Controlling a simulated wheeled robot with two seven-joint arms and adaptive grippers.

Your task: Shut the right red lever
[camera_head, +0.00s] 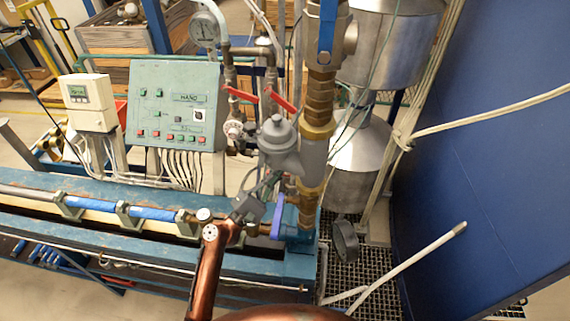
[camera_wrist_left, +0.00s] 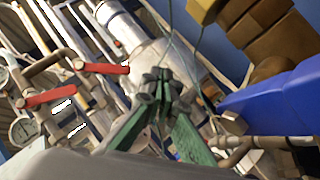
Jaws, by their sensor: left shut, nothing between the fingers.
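The right red lever (camera_head: 283,100) sits on a valve of the upright pipework, slanting down to the right. A similar left red lever (camera_head: 241,95) is beside it. Two red levers show in the left wrist view, an upper one (camera_wrist_left: 100,68) and a lower one (camera_wrist_left: 48,97); the upper one seems to be the right lever. My left gripper (camera_head: 268,182) is low in front of the grey meter body, below both levers and apart from them. Its green fingers (camera_wrist_left: 157,92) are together and empty in the wrist view. My right gripper is out of view.
A grey meter body (camera_head: 282,150) and brass pipe (camera_head: 320,97) stand close to my gripper. A blue handle (camera_head: 278,218) is below. A green control panel (camera_head: 172,105) and a gauge (camera_head: 204,30) are to the left. Steel tanks (camera_head: 385,45) stand behind.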

